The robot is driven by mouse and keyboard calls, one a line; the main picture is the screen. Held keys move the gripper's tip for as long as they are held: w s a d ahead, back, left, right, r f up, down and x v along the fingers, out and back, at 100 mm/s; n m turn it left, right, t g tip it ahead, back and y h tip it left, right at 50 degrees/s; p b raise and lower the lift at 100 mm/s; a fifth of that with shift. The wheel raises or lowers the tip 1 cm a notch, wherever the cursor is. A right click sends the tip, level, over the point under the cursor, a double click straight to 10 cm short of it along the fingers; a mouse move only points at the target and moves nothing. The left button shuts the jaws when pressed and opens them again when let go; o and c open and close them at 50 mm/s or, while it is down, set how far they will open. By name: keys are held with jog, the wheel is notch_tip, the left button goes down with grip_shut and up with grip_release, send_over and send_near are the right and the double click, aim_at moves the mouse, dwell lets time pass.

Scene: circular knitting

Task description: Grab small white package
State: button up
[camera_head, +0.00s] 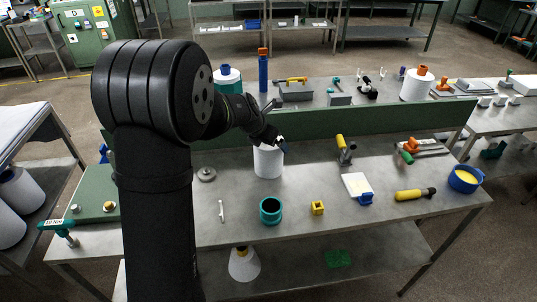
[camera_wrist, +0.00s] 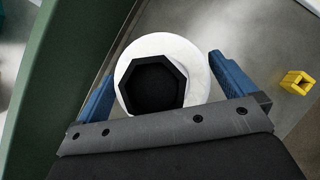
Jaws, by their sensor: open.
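A small white cylinder (camera_head: 268,163) stands upright on the grey metal workbench, under my gripper (camera_head: 281,146). It is the small white package nearest the gripper. In the wrist view its round white top (camera_wrist: 196,72) has a black hexagonal middle. In that view the two blue fingers of my gripper (camera_wrist: 161,68) are spread wide, one on each side of the white top. The gripper is open and holds nothing. I cannot tell how far the fingertips are above or beside the cylinder's wall. The cylinder's lower part is hidden in the wrist view.
A teal ring-shaped cup (camera_head: 270,211) and a yellow block (camera_head: 317,208) stand in front. A white and blue item (camera_head: 357,187), a yellow-handled tool (camera_head: 415,194) and a blue bowl (camera_head: 465,179) lie right. A green panel (camera_head: 310,126) runs behind the cylinder.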

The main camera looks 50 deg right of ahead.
jog(key=c, duration=1.1)
jog(key=shift+r, duration=0.15)
